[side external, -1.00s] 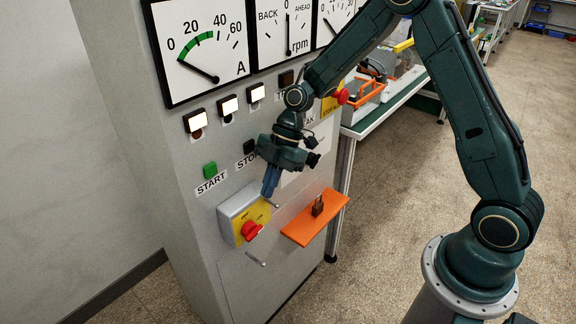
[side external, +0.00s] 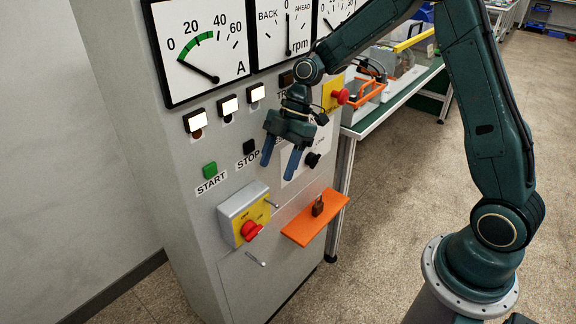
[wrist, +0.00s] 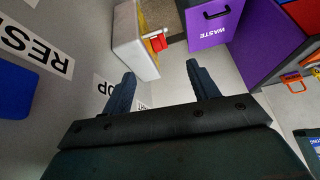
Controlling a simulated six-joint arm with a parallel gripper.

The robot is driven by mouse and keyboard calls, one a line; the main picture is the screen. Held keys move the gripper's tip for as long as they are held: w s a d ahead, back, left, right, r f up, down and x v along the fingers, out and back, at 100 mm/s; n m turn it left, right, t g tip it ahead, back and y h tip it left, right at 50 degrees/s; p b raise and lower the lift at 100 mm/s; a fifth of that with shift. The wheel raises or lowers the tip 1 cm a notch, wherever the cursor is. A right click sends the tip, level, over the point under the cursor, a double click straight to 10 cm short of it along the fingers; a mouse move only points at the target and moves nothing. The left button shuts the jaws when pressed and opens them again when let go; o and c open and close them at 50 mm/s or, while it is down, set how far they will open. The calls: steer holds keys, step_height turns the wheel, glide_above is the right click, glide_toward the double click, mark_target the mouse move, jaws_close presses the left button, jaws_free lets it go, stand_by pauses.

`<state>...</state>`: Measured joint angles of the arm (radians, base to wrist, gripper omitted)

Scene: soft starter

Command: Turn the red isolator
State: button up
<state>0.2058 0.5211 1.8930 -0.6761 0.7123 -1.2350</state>
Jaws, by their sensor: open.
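The red isolator knob (side external: 251,231) sits on a yellow plate (side external: 243,225) on a grey box (side external: 228,208) low on the cabinet front. In the wrist view the red knob (wrist: 158,42) shows beyond my fingers, near the top middle. My gripper (side external: 279,172) is open and empty, its two blue fingers pointing down, above and to the right of the isolator box and clear of it. The wrist view shows the fingers (wrist: 161,75) spread apart with nothing between them. The exact angle of the knob is hard to read.
An orange shelf (side external: 314,220) with a brown padlock (side external: 318,207) juts out right of the isolator. START (side external: 210,170) and STOP (side external: 249,147) buttons and a red mushroom button (side external: 341,97) are higher up. A purple WASTE container (wrist: 215,27) shows in the wrist view.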

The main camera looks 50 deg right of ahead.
mark_target(253, 231)
steer(key=s+a+f+m+t+h, duration=0.1)
steer(key=s+a+m+t+h, duration=0.3)
steer(key=a+m+h, duration=0.3)
steer(key=s+a+m, duration=0.1)
steer(key=a+m, duration=0.3)
steer(key=m, duration=0.5)
steer(key=shift+s+f+m, duration=0.3)
steer(key=shift+m, duration=0.1)
steer(key=shift+f, duration=0.1)
steer(key=shift+w+x, duration=0.2)
steer(key=shift+x, duration=6.6)
steer(key=c, duration=0.7)
